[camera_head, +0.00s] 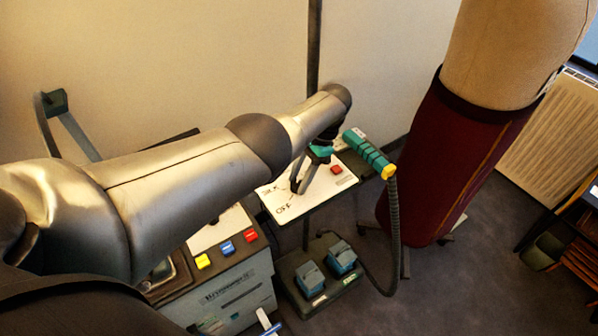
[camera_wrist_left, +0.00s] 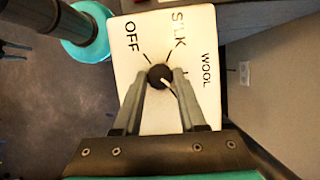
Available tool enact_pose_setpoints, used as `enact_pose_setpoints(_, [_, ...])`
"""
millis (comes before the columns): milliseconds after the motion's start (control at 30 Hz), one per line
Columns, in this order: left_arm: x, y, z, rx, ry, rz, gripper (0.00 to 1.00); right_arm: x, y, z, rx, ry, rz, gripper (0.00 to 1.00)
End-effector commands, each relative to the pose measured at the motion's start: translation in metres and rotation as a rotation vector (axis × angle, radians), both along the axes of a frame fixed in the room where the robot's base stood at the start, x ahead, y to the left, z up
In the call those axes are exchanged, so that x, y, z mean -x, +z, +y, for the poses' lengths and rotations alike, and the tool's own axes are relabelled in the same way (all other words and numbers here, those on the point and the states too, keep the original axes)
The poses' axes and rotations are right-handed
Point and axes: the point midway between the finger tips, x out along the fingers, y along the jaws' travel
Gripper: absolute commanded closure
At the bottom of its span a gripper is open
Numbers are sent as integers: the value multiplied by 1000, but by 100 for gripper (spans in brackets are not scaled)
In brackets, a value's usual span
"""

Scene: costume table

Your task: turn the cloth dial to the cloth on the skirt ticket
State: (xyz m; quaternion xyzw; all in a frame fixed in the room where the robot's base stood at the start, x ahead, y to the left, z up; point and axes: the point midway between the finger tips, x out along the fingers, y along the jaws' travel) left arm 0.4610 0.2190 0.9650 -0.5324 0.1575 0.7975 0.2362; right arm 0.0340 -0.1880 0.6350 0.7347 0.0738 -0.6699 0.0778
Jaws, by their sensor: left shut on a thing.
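The cloth dial is a small round black knob (camera_wrist_left: 160,74) on a white plate (camera_wrist_left: 140,112). In the left wrist view, OFF, SILK and WOOL are printed around it, with short black tick marks. A pale line shows at the knob's lower right; I cannot tell surely which word it marks. My left gripper (camera_wrist_left: 160,82) is shut on the knob, one finger each side. In the head view the gripper (camera_head: 304,182) is over the white plate (camera_head: 285,205), and the knob is hidden. The maroon skirt (camera_head: 435,165) is on a dress form; I cannot make out its ticket.
A teal handle with a yellow end (camera_head: 368,153) and black hose (camera_head: 393,230) lies right of the plate, near a red button (camera_head: 336,169). Below are two blue-grey pedals (camera_head: 341,258) and a grey machine (camera_head: 235,288) with coloured buttons. A radiator (camera_head: 553,135) stands at right.

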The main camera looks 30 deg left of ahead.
Motion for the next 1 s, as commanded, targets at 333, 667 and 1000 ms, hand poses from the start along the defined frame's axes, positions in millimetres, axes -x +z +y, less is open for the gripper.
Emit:
enact_pose_setpoints(333, [1,1,-2,3,-184,0,100,0,20,0,0,0,0,50])
enact_pose_setpoints(667, [1,-1,-2,2,-235,-1,100,0,23,0,0,0,0,50])
enact_pose_setpoints(1000, [1,-1,-2,2,-236,0,58,0,23,0,0,0,0,50])
